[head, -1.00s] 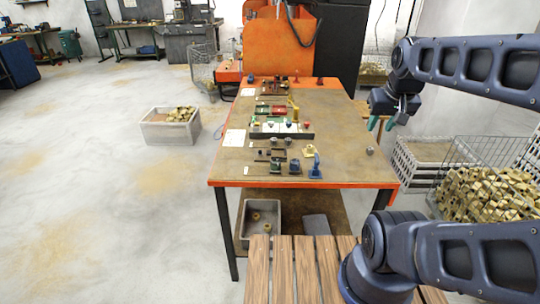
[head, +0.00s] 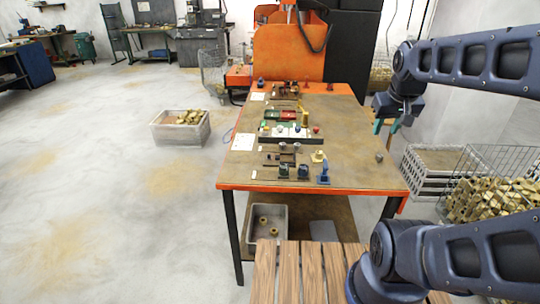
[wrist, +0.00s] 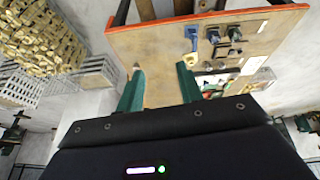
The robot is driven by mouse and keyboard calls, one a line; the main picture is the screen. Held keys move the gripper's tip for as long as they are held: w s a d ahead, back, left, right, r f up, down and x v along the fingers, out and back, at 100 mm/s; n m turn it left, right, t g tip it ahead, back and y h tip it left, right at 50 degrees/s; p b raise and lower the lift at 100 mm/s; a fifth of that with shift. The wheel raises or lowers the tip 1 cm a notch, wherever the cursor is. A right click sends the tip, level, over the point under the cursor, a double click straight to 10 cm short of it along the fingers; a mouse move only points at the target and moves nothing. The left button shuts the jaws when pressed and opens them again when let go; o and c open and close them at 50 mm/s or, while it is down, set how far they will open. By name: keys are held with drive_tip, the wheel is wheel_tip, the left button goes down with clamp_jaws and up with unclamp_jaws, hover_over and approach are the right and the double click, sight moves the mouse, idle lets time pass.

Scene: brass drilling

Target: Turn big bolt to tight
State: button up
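On the work table (head: 350,175), small fixtures stand in rows. In the nearest group, two grey bolt-like heads (head: 290,147) sit by a dark holder. A loose grey nut-like piece (head: 379,157) lies alone near the right edge. I cannot tell which piece is the big bolt, or whether it is tight. My gripper (head: 386,127) hangs above the table's right side, apart from the pieces. It has green fingers and is open and empty. In the wrist view my gripper (wrist: 160,85) shows its fingers spread, with bare table between and beyond them.
Nearer the front stand blue and green pieces (head: 303,171), a blue upright clamp (head: 324,173) and a tan block (head: 318,156). White crates (head: 432,165) and a wire basket of brass parts (head: 490,190) stand right. The table's right half is mostly clear.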

drive_tip(key=w+a+f+n+g, duration=0.15)
drive_tip(key=w+a+n, duration=0.25)
drive_tip(key=w, duration=0.5)
drive_tip(key=n+g+y, duration=0.3)
drive_tip(key=n+y, duration=0.2)
drive_tip(key=n, duration=0.8)
approach(271, 157)
drive_tip(key=x, duration=0.3)
drive_tip(key=a+x, duration=0.1)
drive_tip(key=x, duration=0.3)
drive_tip(key=shift+s+a+r, duration=0.1)
drive_tip(key=shift+s, duration=0.1)
clamp_jaws()
